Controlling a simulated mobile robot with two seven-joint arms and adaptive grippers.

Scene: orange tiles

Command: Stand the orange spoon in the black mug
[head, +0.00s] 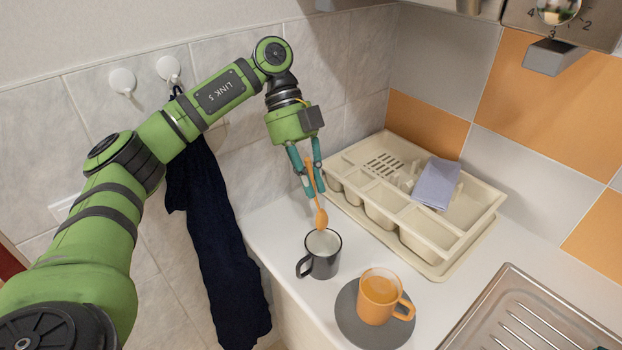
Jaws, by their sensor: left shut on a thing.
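The orange spoon (320,217) hangs bowl-down, close to upright, in the head view. My left gripper (315,191) is shut on its handle. The spoon's bowl is just above the black mug (322,262) in the picture, near its far rim; I cannot tell whether it touches or overlaps the opening. The black mug stands upright on the white counter, its handle to the left, and its inside looks pale. My right gripper is not in view.
An orange mug (380,296) stands on a grey round mat (349,322) right of the black mug. A cream dish rack (455,240) with a grey cloth (437,183) sits behind. A metal sink drainer (510,312) is at right. A dark towel (222,255) hangs at left.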

